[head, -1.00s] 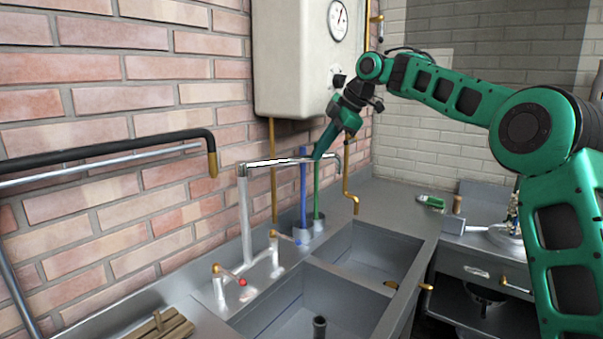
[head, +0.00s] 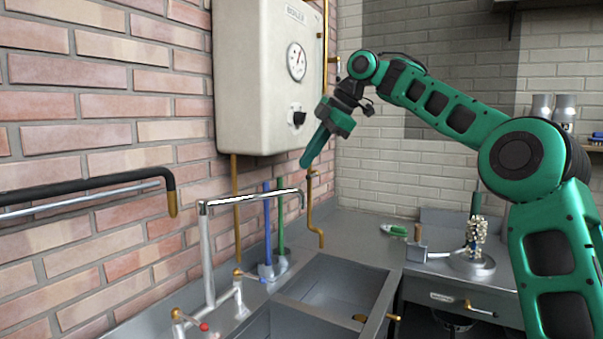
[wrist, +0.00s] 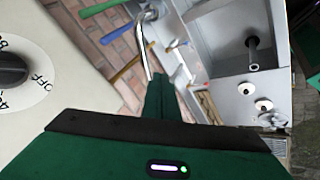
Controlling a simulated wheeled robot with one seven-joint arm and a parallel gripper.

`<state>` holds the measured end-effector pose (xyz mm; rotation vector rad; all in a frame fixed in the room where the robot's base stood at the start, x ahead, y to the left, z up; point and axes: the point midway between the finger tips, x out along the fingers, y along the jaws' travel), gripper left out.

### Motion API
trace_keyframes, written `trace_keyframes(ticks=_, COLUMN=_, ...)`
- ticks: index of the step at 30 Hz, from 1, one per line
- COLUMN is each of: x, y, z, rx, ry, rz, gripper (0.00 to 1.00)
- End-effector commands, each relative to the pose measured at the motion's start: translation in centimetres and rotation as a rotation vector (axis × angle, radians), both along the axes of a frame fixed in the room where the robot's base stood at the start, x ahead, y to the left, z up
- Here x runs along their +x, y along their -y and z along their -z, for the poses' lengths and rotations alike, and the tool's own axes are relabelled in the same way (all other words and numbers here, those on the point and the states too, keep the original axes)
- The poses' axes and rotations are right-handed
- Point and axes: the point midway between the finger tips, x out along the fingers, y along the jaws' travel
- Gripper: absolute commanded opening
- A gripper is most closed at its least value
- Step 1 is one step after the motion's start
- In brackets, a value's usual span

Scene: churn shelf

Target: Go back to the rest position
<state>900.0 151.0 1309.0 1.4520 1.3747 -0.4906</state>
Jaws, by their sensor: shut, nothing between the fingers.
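My gripper (head: 305,163) is shut and empty. In the head view its green fingers point down and left, in front of the brick wall, above the sink and just right of the white boiler. In the wrist view the shut fingers (wrist: 158,80) show at the centre, over the sink below. My arm reaches in from the right side of the head view. No held object shows in either view.
The boiler (head: 265,80) with gauge and dark knob (wrist: 12,70) is close to my gripper. The tap (head: 240,198) arches over the sink (head: 325,285) below. Blue and green brushes (head: 280,220) stand behind it. A black rail (head: 80,185) runs along the left wall.

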Motion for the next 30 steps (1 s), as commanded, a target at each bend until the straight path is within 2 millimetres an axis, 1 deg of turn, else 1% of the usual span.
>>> trace_keyframes(ticks=2, x=-0.2, y=0.2, z=-0.1, rx=-0.003, ry=-0.006, rz=0.007, gripper=0.00)
trace_keyframes(ticks=5, x=-0.9, y=0.3, z=0.6, rx=-0.020, ry=-0.038, rz=0.054, gripper=0.00)
trace_keyframes(ticks=8, x=-2.3, y=1.1, z=2.4, rx=-0.052, ry=-0.105, rz=0.165, gripper=0.00)
trace_keyframes(ticks=11, x=-4.2, y=2.9, z=4.9, rx=-0.088, ry=-0.186, rz=0.332, gripper=0.00)
trace_keyframes(ticks=14, x=-6.4, y=5.7, z=7.6, rx=-0.113, ry=-0.262, rz=0.523, gripper=0.00)
trace_keyframes(ticks=17, x=-9.0, y=9.2, z=10.1, rx=-0.127, ry=-0.327, rz=0.723, gripper=0.00)
trace_keyframes(ticks=18, x=-10.2, y=10.7, z=11.0, rx=-0.130, ry=-0.351, rz=0.805, gripper=0.00)
trace_keyframes(ticks=20, x=-12.1, y=13.1, z=12.5, rx=-0.128, ry=-0.386, rz=0.930, gripper=0.00)
trace_keyframes(ticks=21, x=-13.5, y=14.7, z=13.5, rx=-0.126, ry=-0.407, rz=1.014, gripper=0.00)
trace_keyframes(ticks=23, x=-15.9, y=17.1, z=15.0, rx=-0.118, ry=-0.438, rz=1.140, gripper=0.00)
trace_keyframes(ticks=24, x=-17.5, y=18.7, z=16.0, rx=-0.112, ry=-0.459, rz=1.225, gripper=0.00)
trace_keyframes(ticks=26, x=-20.2, y=21.2, z=17.4, rx=-0.097, ry=-0.487, rz=1.354, gripper=0.00)
trace_keyframes(ticks=27, x=-22.1, y=22.7, z=18.5, rx=-0.086, ry=-0.506, rz=1.437, gripper=0.00)
trace_keyframes(ticks=29, x=-25.0, y=24.8, z=20.1, rx=-0.068, ry=-0.534, rz=1.559, gripper=0.00)
trace_keyframes(ticks=30, x=-27.1, y=26.0, z=21.2, rx=-0.055, ry=-0.553, rz=1.638, gripper=0.00)
